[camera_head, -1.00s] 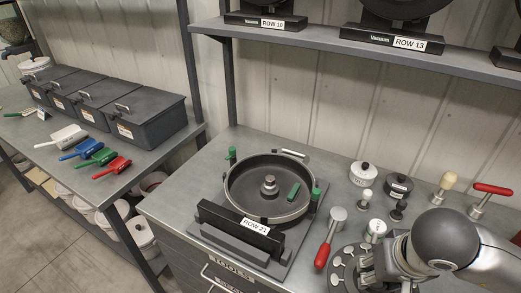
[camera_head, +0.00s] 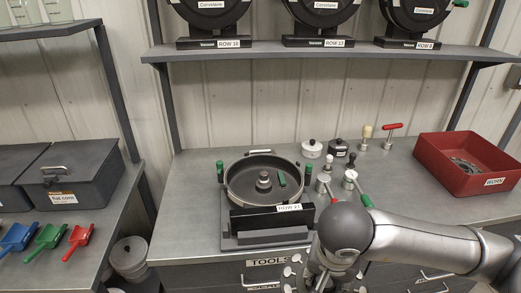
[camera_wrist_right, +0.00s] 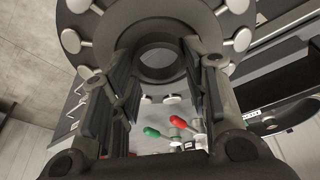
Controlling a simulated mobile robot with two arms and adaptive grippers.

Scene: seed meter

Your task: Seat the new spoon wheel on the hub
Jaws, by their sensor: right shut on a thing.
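The spoon wheel, a dark disc with several silver spoons around its rim, fills the top of the right wrist view (camera_wrist_right: 215,30). My right gripper (camera_wrist_right: 160,75) is shut on its central collar. In the head view the right gripper (camera_head: 325,270) is at the bottom, right of and in front of the meter, and hides most of the wheel; some spoons (camera_head: 292,270) show at its left. The open round meter housing (camera_head: 238,198), labelled ROW 21, sits on the bench with a bare metal hub (camera_head: 263,180) at its centre. My left gripper is out of view.
A red WORN bin (camera_head: 450,175) is at the far right. Meters (camera_head: 318,15) stand on the shelf above.

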